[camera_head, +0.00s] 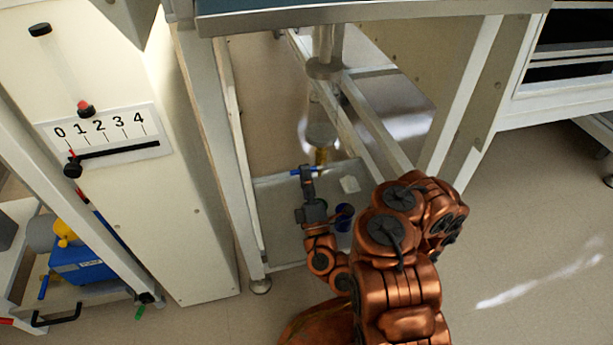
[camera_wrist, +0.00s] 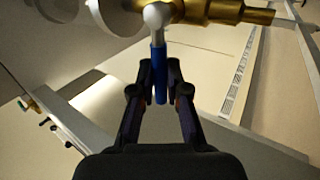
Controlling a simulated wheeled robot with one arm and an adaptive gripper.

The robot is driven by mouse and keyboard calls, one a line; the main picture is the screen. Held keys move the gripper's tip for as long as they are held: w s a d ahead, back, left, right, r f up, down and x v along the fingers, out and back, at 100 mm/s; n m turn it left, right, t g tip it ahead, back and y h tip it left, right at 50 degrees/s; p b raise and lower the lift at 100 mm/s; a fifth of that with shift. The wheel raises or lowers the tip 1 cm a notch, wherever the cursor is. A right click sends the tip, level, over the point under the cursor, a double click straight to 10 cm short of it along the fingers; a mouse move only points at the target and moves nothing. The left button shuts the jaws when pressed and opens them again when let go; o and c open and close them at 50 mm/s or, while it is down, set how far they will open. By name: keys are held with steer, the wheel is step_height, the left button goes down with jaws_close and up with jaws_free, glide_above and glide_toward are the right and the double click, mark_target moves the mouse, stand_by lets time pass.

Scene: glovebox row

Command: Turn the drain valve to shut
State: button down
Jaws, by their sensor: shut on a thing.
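The drain valve has a brass body (camera_head: 321,155) under the glass vessel, and it shows large at the top of the wrist view (camera_wrist: 215,10). Its blue lever handle (camera_wrist: 158,60) hangs from a white pivot and points toward my wrist. In the head view the blue handle (camera_head: 296,172) lies crosswise to the left of the brass body. My gripper (camera_head: 307,170) is at the handle; in the wrist view my gripper (camera_wrist: 160,88) has its fingers closed on either side of the blue lever. The valve's inner passage is hidden.
A tray (camera_head: 272,200) on the floor below holds a blue cup (camera_head: 343,217) and a white piece (camera_head: 349,184). Frame legs (camera_head: 222,150) stand at left and right (camera_head: 468,100). A panel with a 0 to 4 scale (camera_head: 105,135) is at left. Floor at right is clear.

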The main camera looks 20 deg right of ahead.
stand_by(0.4)
steer(key=c, duration=1.2)
jaws_free()
steer(key=shift+o, duration=0.2)
